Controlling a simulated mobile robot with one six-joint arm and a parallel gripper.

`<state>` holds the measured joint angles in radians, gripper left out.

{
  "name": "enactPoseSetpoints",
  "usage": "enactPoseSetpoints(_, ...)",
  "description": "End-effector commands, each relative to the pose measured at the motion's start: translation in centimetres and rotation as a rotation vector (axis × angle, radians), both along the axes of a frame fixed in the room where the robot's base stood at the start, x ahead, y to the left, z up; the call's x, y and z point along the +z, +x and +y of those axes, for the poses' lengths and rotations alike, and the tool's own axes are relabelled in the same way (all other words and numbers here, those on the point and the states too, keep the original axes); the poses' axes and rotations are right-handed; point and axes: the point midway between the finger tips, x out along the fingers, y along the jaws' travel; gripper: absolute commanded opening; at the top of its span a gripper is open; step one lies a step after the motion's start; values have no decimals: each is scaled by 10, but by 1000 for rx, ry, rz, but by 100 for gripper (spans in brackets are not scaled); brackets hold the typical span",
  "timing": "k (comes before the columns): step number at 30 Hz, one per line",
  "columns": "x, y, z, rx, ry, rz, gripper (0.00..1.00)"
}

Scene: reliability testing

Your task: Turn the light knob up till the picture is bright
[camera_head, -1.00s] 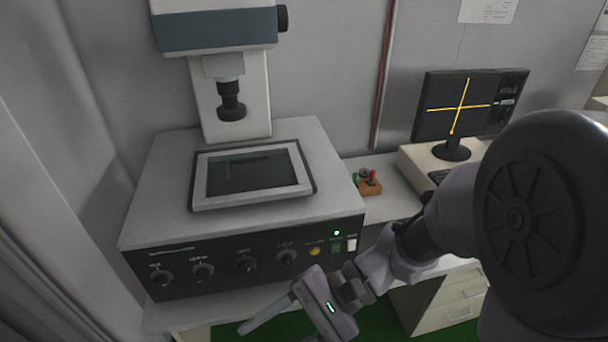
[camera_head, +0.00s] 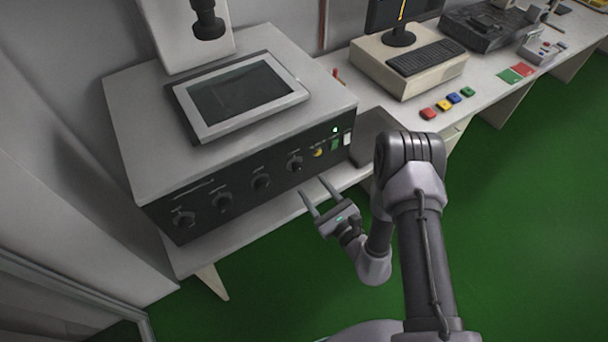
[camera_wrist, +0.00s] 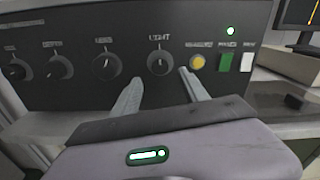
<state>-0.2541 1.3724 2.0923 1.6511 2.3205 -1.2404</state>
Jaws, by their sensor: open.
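The measuring machine (camera_head: 140,112) has a dark front panel with a row of black knobs. The light knob (camera_wrist: 160,62), labelled LIGHT, is the rightmost of the row and also shows in the head view (camera_head: 295,163). Its white mark points roughly upward. My gripper (camera_head: 314,189) is open and empty in front of the panel. In the wrist view its two fingers (camera_wrist: 160,76) point at the panel, one tip at the light knob's lower left and one at its right. I cannot tell how far the tips are from the panel. The machine's screen (camera_head: 240,95) looks dark.
Right of the light knob are a yellow button (camera_wrist: 197,62), a green switch (camera_wrist: 227,62), a white switch (camera_wrist: 247,62) and a lit green lamp (camera_wrist: 230,31). Green floor lies open in front.

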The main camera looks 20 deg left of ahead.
Motion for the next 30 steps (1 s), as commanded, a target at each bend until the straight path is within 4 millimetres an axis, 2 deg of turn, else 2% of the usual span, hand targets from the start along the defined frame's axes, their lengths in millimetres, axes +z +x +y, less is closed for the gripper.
enactPoseSetpoints(3, 0, 20, 24, 4, 1, -4, 52)
enactPoseSetpoints(8, 0, 37, 44, 2, 0, -3, 52)
enactPoseSetpoints(18, 0, 43, 49, -1, 0, 1, 52)
enactPoseSetpoints(20, 0, 43, 49, -1, 0, 1, 42)
enactPoseSetpoints(26, 0, 42, 49, -1, 0, 1, 3)
enactPoseSetpoints(27, 0, 42, 49, 0, 0, 1, 0)
enactPoseSetpoints(30, 0, 42, 49, 0, 1, 2, 0)
